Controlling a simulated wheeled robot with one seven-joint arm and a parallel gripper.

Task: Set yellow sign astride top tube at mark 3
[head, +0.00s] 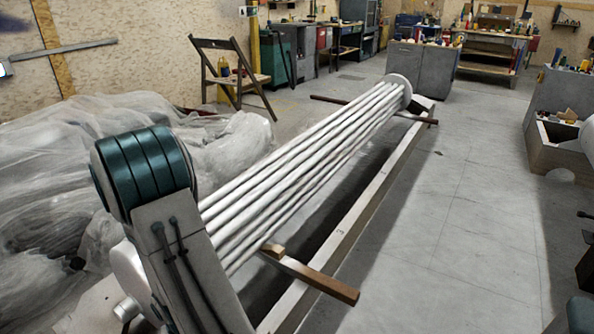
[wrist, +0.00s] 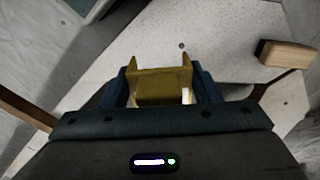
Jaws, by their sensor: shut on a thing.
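The yellow sign (wrist: 160,88) is between the two blue fingers of my gripper (wrist: 162,78) in the wrist view. The gripper is shut on it, and two prongs of the sign point away from the palm. The bundle of long pale tubes (head: 310,150) runs from the near left to a round white end plate (head: 399,88) in the head view. The top tube (head: 330,119) lies along its upper edge. In the head view, my arm hides the near end of the bundle, and neither gripper nor sign shows.
A wooden bar (head: 318,280) sticks out to the right under the near tubes. A long pale beam (head: 365,215) lies right of the bundle. Crumpled plastic sheeting (head: 60,180) fills the left, and a wooden chair (head: 232,75) stands behind.

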